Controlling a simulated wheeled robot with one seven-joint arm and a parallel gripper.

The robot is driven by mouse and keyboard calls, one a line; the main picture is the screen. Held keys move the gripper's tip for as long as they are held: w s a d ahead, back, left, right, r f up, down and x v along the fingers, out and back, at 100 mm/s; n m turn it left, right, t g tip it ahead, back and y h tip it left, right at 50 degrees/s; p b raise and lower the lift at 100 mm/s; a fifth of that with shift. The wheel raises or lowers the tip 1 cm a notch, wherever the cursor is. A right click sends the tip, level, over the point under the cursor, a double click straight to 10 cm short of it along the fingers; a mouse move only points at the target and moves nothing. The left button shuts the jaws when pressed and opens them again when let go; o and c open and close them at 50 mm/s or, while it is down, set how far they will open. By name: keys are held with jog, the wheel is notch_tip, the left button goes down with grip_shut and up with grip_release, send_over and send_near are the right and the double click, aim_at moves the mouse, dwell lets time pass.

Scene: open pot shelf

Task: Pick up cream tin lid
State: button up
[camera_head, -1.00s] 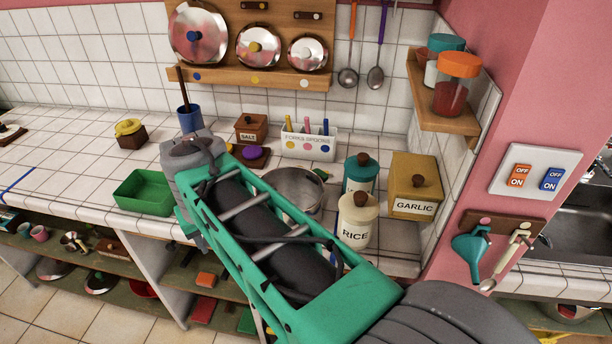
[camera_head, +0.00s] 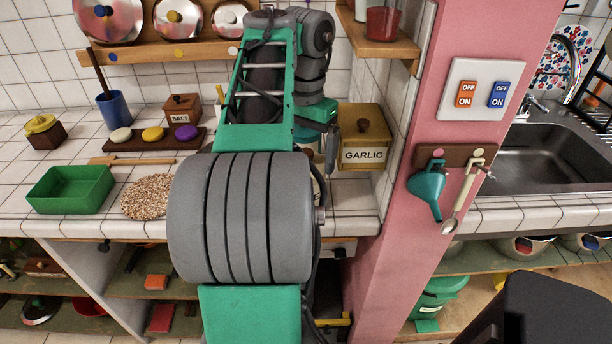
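The cream tin, labelled RICE in the earlier view, is now almost wholly hidden behind my arm, and I cannot make out its lid. My gripper (camera_head: 331,148) hangs at the end of my arm, just left of the yellow GARLIC tin (camera_head: 364,141), above the area where the cream tin stood. Its fingers are small and partly hidden, so I cannot tell whether they are open or hold anything. A teal tin (camera_head: 305,136) shows in part behind my arm.
A wooden shelf with jars (camera_head: 378,42) overhangs at the upper right, near my arm. A pink pillar (camera_head: 440,115) stands right of the GARLIC tin. A green tray (camera_head: 70,188) and a round speckled mat (camera_head: 147,196) lie on the counter at left.

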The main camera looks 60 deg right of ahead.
jog(key=shift+f, duration=0.2)
jog(key=c, duration=1)
jog(key=shift+r, duration=0.1)
